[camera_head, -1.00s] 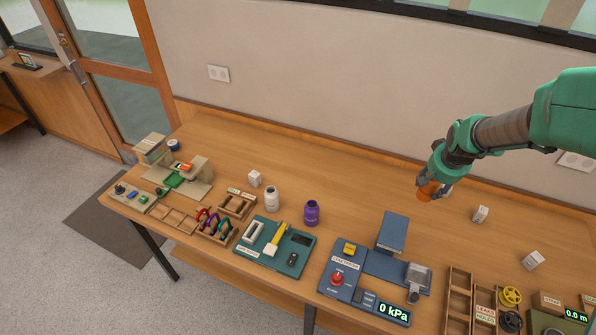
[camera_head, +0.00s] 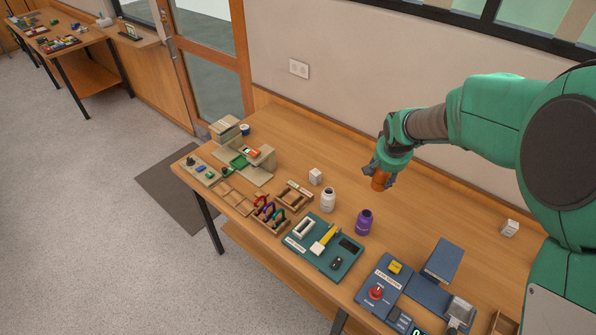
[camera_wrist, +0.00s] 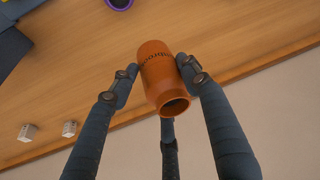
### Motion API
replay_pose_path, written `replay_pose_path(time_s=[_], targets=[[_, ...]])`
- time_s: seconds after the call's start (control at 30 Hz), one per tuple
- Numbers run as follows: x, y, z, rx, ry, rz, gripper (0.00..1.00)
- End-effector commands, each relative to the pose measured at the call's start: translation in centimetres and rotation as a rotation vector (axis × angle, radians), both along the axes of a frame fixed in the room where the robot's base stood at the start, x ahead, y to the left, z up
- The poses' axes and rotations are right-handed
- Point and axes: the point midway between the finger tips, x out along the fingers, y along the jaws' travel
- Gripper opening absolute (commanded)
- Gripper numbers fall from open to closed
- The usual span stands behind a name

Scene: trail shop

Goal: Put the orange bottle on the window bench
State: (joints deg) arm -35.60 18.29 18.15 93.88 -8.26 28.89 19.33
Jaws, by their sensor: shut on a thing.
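The orange bottle (camera_head: 381,183) is held between the fingers of my gripper (camera_head: 379,177) over the back of the long wooden table. In the wrist view the bottle (camera_wrist: 160,75) is gripped at its sides, its open mouth facing the camera and dark lettering on its body. My gripper (camera_wrist: 158,72) is shut on it. How high it hangs above the tabletop is hard to tell. A wooden bench or ledge (camera_head: 152,41) runs under the window beyond the door, with a small dark sign on it. I cannot tell for sure that it is the window bench.
The long table (camera_head: 290,125) carries a white bottle (camera_head: 328,200), a purple bottle (camera_head: 364,223), a green tool tray (camera_head: 322,262) and a blue leak tester (camera_head: 380,290). A dark mat (camera_head: 182,190) lies by the door. Grey floor (camera_head: 90,220) is open at left.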

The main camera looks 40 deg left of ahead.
Motion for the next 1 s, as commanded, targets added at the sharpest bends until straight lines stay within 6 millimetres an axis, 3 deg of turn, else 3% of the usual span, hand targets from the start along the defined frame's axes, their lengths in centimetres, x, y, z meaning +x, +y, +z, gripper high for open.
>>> replay_pose_path(time_s=[0.03,0.3,0.5,0.8,1.0], targets=[[-0.9,2.0,0.1,0.0,0.0,0.019,0.14],[-5.7,11.3,0.0,0.001,-0.001,0.101,0.14],[-9.2,16.7,-0.1,0.001,-0.001,0.149,0.14],[-13.2,21.7,-0.2,0.0,-0.002,0.196,0.14],[-13.1,21.5,-4.7,-0.002,0.0,0.194,0.14]])
